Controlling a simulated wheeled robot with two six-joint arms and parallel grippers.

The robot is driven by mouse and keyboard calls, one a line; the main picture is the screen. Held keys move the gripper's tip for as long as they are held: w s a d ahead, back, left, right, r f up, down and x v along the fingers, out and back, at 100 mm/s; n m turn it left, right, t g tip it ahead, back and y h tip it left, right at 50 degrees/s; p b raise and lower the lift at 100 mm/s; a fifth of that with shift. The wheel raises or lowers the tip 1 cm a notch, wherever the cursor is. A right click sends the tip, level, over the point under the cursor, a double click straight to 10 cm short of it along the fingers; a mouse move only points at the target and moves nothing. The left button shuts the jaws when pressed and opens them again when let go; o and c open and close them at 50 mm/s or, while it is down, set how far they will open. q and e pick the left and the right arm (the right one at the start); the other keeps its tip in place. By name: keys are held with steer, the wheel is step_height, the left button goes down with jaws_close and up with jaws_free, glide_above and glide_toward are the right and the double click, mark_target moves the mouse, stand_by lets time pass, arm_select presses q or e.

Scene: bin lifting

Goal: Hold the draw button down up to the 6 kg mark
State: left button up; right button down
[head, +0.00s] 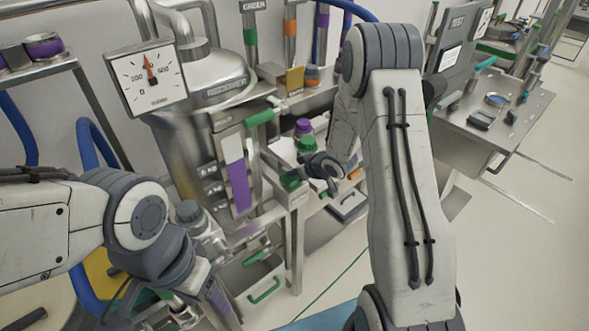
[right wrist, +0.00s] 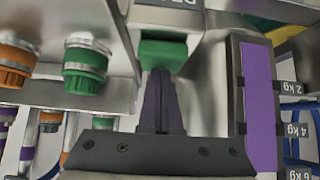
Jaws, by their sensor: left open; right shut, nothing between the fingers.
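The green draw button (right wrist: 163,52) sits under a partly cut-off label in the right wrist view. My right gripper (right wrist: 161,76) is shut and empty, its tips at the button and seemingly touching it. In the head view my right gripper (head: 318,168) is beside the green button (head: 290,181), partly hidden by its own wrist. The gauge (head: 236,172) has a purple column whose top stands about level with the 6 kg label (head: 208,170). The purple column (right wrist: 258,105) also shows in the right wrist view, inverted. My left gripper (head: 122,304) is open at lower left, its fingertips hard to make out.
A steel receiver tank (head: 215,85) with a dial (head: 147,77) stands behind the gauge. Green and orange fittings (right wrist: 85,62) are left of the button in the right wrist view. A steel test bench (head: 490,125) is at right, with clear floor before it.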

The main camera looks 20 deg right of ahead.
mark_target(295, 180)
steer(key=shift+s+f, duration=0.5)
steer(key=shift+f, duration=0.2)
step_height(295, 180, up, 6)
steer(key=p, duration=0.4)
steer(key=shift+w+d+r, duration=0.1)
steer(key=shift+w, duration=0.05)
steer(key=v, duration=0.9)
